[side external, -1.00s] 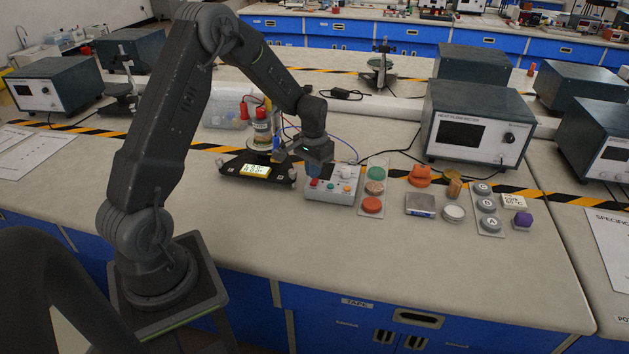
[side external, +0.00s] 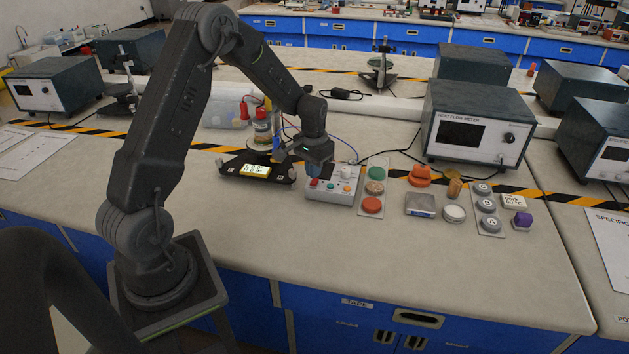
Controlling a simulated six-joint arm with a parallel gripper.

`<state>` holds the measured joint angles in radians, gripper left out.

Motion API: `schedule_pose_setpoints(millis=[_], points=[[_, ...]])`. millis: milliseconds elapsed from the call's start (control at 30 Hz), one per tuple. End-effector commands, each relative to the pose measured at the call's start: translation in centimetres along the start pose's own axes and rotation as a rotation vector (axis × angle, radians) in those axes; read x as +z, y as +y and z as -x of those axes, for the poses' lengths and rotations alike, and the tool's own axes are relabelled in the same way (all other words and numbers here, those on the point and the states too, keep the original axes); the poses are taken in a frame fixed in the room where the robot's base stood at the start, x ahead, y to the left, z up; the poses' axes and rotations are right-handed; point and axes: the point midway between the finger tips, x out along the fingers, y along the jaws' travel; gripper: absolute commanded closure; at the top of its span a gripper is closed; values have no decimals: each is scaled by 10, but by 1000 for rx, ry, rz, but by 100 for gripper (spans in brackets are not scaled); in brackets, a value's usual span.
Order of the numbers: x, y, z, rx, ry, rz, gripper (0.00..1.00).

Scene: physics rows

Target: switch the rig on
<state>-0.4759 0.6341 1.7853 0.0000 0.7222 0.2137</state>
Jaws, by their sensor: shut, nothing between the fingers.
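A small grey control box (side external: 325,195) stands on the bench, with red, green, white and orange controls on its sloped top. My gripper (side external: 311,171) points down over the back left part of this box, close to its top. The fingers are shut with nothing between them. Whether they touch a control is too small to tell. Left of the box is a black rig base (side external: 237,174) with a lit display (side external: 256,171). A cylinder stack with red terminals (side external: 262,130) stands behind the display, and wires run from it.
To the right lie a strip of coloured discs (side external: 372,204), an orange block (side external: 420,176), a small scale (side external: 420,205) and a plate of lettered grey discs (side external: 487,205). A heat flow meter (side external: 475,135) stands behind. The front of the bench is clear.

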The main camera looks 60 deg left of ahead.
Motion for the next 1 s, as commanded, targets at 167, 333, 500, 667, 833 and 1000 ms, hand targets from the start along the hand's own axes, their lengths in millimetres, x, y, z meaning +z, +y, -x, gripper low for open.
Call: schedule_pose_setpoints(millis=[167,333,500,667,833,1000], points=[[0,0,0,0,0,0,100],[0,0,0,0,0,0,100],[0,0,-3,0,0,0,100],[0,0,-5,0,0,0,100],[0,0,-8,0,-1,0,100],[0,0,-10,0,-1,0,100]])
